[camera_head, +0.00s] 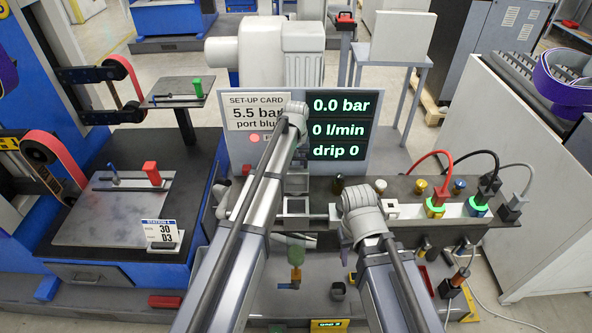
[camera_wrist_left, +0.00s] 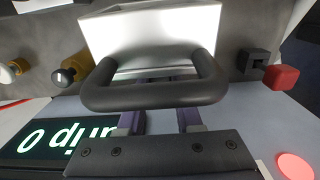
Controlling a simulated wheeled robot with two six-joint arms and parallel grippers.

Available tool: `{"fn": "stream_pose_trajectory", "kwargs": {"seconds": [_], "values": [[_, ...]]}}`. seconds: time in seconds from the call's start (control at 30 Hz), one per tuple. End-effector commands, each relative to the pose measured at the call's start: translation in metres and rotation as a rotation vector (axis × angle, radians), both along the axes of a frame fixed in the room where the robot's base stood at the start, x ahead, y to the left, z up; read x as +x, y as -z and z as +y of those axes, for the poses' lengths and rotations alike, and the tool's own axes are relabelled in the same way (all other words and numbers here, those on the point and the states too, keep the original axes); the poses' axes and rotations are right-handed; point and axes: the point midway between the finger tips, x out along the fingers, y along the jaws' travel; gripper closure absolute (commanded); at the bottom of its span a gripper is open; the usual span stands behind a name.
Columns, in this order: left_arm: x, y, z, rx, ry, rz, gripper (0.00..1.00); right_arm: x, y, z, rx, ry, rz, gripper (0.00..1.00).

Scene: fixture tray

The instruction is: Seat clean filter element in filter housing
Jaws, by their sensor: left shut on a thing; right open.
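In the left wrist view, a white block (camera_wrist_left: 152,35) with a black loop handle (camera_wrist_left: 152,95) fills the top middle. My left gripper (camera_wrist_left: 160,120) is shut at this handle, with its purple fingers on either side; the exact contact is hidden. I cannot tell whether the block is the clean filter element. In the head view, a small pale square part (camera_head: 297,206) sits at the bench's middle, partly behind my left arm. The filter housing cannot be told surely. My right gripper (camera_head: 348,267) is open and empty, low beside my right arm.
A display panel (camera_head: 340,130) stands behind the work spot. Knobs (camera_head: 379,186) and cabled connectors (camera_head: 435,207) line the right. A green and orange part (camera_head: 296,256) hangs below the middle. A side table with a metal plate (camera_head: 115,207) is at left.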

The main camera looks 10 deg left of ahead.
Motion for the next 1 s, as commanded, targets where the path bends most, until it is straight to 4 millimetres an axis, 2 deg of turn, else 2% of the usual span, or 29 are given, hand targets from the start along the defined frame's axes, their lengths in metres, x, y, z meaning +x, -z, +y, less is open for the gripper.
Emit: {"fn": "stream_pose_trajectory", "kwargs": {"seconds": [0.37, 1.0], "values": [[0.000, -0.032, 0.000, 0.000, 0.000, 0.000, 1.00, 0.000, -0.032, 0.000, 0.000, 0.000, 0.000, 0.50], [0.000, -0.117, 0.000, 0.000, 0.000, 0.000, 1.00, 0.000, -0.117, 0.000, 0.000, -0.002, 0.000, 0.50]]}}
